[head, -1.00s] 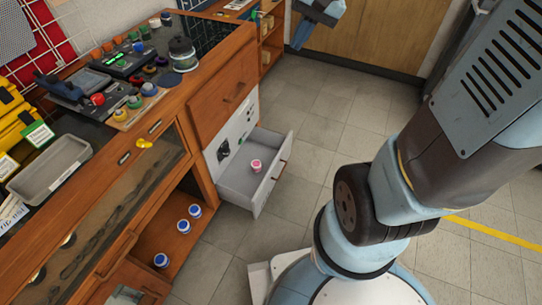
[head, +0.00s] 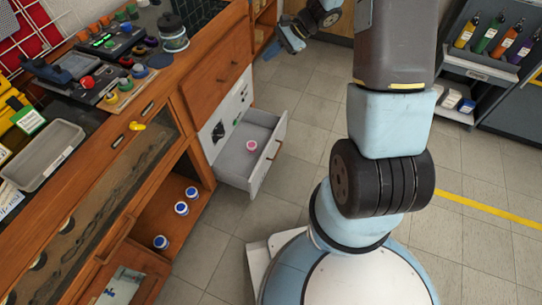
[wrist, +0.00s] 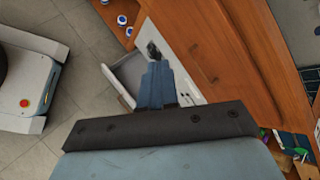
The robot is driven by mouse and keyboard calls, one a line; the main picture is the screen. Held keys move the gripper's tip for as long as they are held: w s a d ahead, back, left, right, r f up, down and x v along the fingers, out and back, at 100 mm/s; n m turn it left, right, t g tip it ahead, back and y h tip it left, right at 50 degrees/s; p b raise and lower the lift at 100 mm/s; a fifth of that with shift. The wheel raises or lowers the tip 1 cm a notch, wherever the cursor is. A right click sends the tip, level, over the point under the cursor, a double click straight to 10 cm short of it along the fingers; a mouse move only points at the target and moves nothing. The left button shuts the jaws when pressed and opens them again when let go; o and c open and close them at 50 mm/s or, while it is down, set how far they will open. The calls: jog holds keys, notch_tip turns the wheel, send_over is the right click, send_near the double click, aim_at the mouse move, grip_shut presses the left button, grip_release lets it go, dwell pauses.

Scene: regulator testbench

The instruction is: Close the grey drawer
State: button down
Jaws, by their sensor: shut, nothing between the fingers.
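The grey drawer (head: 233,163) stands pulled out from the lower part of the wooden bench. A small pink-topped jar (head: 252,146) is inside it. The drawer front has a brown handle on its outer face. The drawer also shows in the wrist view (wrist: 128,71), partly hidden behind my fingers. My gripper (head: 284,42) is shut and empty, in the air beyond the drawer near the top of the head view. It is apart from the drawer. In the wrist view my blue gripper fingers (wrist: 157,70) are together and overlap the drawer in the picture.
The wooden bench (head: 215,75) runs along the left, with jars, trays and tools on top. Several blue-capped jars (head: 181,208) sit on its open lower shelf. A rack with coloured bottles (head: 490,40) stands at the upper right. The tiled floor (head: 300,130) beside the drawer is clear.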

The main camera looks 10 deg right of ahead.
jog(key=w+d+f+m+t, duration=0.1)
jog(key=w+f+m, duration=0.1)
jog(key=f, duration=0.5)
jog(key=w+d+f+m, duration=0.1)
jog(key=f+m, duration=0.2)
jog(key=f, duration=0.5)
jog(key=s+d+f+m+t+h, duration=0.1)
jog(key=s+d+f+m, duration=0.15)
jog(key=f, duration=0.95)
jog(key=s+d+f+m+t+h, duration=0.15)
jog(key=s+f+m, duration=0.25)
jog(key=f, duration=0.8)
jog(key=s+d+f+m, duration=0.2)
jog(key=s+f+m, duration=0.15)
jog(key=f, duration=0.85)
jog(key=n, duration=0.1)
send_near(265, 157)
notch_tip(265, 157, down, 4)
jog(key=a, duration=0.2)
jog(key=shift+w+a, duration=0.35)
jog(key=shift+w, duration=0.4)
jog(key=shift+w+a, duration=0.25)
jog(key=shift+a, duration=0.05)
